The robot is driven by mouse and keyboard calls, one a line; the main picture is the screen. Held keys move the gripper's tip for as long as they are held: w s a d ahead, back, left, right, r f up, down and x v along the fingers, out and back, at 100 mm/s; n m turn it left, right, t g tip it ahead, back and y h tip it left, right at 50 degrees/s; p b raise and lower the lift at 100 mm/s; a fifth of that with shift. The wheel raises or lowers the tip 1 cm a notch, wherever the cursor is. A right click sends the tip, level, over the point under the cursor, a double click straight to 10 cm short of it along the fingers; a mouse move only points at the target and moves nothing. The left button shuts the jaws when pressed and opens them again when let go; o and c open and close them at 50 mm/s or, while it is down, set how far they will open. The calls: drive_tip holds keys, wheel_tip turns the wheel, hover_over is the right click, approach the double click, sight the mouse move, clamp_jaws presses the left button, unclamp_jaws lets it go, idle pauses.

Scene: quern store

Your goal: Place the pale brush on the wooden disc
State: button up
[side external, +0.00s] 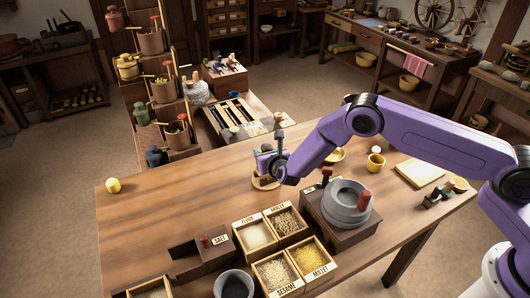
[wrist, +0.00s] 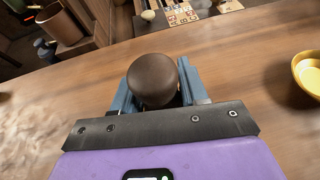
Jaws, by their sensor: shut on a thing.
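My gripper (side external: 268,165) is low over the middle of the wooden table. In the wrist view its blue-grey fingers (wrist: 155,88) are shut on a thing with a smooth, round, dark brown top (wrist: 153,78). This seems to be the pale brush, seen from above; its lower part is hidden. A tan wooden disc (side external: 264,184) shows partly at the table just under my gripper in the side view. The fingers cover part of it, and I cannot tell whether the held thing touches it. The disc is hidden in the wrist view.
A grey stone quern (side external: 346,207) stands close to the right of my gripper. Labelled grain boxes (side external: 255,236) are in front. The table's left part is mostly clear.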

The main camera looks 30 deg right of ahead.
drive_tip(key=o, duration=1.1)
drive_tip(key=shift+r, duration=0.65)
drive_tip(key=v, duration=1.2)
drive_tip(key=shift+a, duration=0.1)
